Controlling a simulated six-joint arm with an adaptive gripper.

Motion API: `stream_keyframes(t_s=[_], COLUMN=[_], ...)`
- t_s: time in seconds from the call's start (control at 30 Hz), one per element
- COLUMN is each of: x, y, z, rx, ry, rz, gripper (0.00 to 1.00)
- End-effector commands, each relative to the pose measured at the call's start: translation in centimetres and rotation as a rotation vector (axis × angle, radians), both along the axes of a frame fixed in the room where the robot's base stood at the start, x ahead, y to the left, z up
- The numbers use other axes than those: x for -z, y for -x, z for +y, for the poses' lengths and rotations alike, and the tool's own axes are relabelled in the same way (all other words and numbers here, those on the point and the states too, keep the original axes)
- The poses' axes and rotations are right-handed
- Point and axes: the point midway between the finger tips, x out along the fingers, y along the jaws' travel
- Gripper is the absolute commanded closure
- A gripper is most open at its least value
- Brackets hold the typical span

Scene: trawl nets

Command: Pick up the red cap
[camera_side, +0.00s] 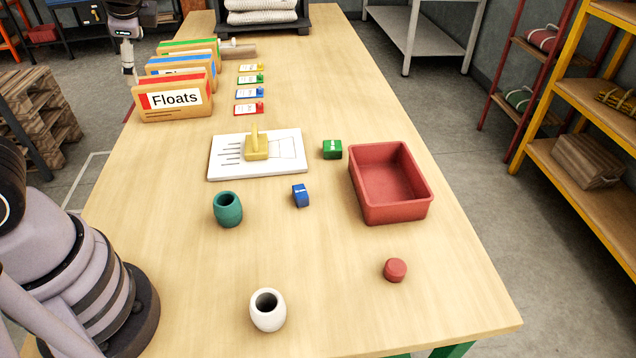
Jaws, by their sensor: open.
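The red cap (395,270) is a small, short round piece. It lies alone on the wooden table near the front right, a little in front of the red tray. My gripper (130,74) hangs at the upper left by the table's left edge, beside the folders and far from the red cap. It is open and small in the picture, and I see nothing held in it.
The empty red tray (428,207) stands behind the cap. A white jar (268,312), a teal jar (228,210), blue (300,196) and green (332,150) blocks, a white board (226,172) and folders (172,101) also stand on the table. Clear wood surrounds the cap.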

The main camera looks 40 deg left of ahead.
Motion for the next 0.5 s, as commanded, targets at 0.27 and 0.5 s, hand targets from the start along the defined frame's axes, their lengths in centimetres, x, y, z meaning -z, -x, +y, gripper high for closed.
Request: stream_keyframes(t_s=[0.27, 0.5], x=[5.2, 15.6], y=[-12.0, -17.2], z=[-7.0, -21.2], rx=[0.633, 1.293], ry=[-0.616, -1.043], rz=[0.192, 0.180], gripper=[0.25, 0.25])
